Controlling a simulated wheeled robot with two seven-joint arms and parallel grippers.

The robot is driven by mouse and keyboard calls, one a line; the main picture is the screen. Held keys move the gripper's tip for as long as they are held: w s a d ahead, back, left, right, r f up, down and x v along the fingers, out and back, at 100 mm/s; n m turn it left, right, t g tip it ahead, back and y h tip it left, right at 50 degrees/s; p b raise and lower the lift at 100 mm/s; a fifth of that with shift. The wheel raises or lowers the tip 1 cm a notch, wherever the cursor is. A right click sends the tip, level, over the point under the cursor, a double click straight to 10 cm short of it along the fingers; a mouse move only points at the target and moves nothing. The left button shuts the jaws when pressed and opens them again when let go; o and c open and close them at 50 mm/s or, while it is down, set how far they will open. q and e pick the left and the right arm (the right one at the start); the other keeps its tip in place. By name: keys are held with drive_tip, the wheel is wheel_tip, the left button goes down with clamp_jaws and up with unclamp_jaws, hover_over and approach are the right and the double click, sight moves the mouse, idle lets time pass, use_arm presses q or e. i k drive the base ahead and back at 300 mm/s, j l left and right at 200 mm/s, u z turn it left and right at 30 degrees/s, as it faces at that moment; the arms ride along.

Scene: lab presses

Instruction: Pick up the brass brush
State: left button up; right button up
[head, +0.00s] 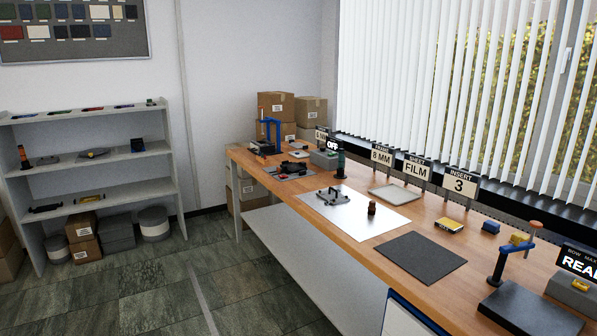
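I cannot tell for sure which object is the brass brush. A yellow-topped block (449,225) lies further right, behind the dark mat. A yellow piece (520,239) sits near the orange-handled press. A dark item with a yellow part (89,198) lies on the lower shelf at the left. Neither of my grippers is in view.
The wooden bench (345,255) runs along the window. It holds a white sheet (378,222), a dark mat (414,258), a lever press (497,272) and signs (459,183). A shelf unit (95,165) stands left. The floor (150,295) between is clear.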

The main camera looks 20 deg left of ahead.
sight(372, 208)
drive_tip(key=i+j+z, duration=0.1)
drive_tip(key=i+j, duration=0.15)
drive_tip(key=i, duration=0.15)
drive_tip(key=i+j+z, duration=0.15)
drive_tip(key=i+j, duration=0.15)
drive_tip(key=i+j+z, duration=0.1)
drive_tip(key=i+j, duration=0.25)
drive_tip(key=i+j+z, duration=0.15)
drive_tip(key=i+j, duration=0.2)
drive_tip(key=i+j+z, duration=0.1)
drive_tip(key=i+j, duration=0.25)
drive_tip(key=i+j+z, duration=0.1)
drive_tip(key=i+j, duration=0.2)
drive_tip(key=j, duration=0.2)
drive_tip(key=i+j+z, duration=0.15)
drive_tip(key=i+j, duration=0.15)
drive_tip(key=j, duration=0.15)
drive_tip(key=i+j+z, duration=0.1)
drive_tip(key=i+j, duration=0.15)
drive_tip(key=j, duration=0.25)
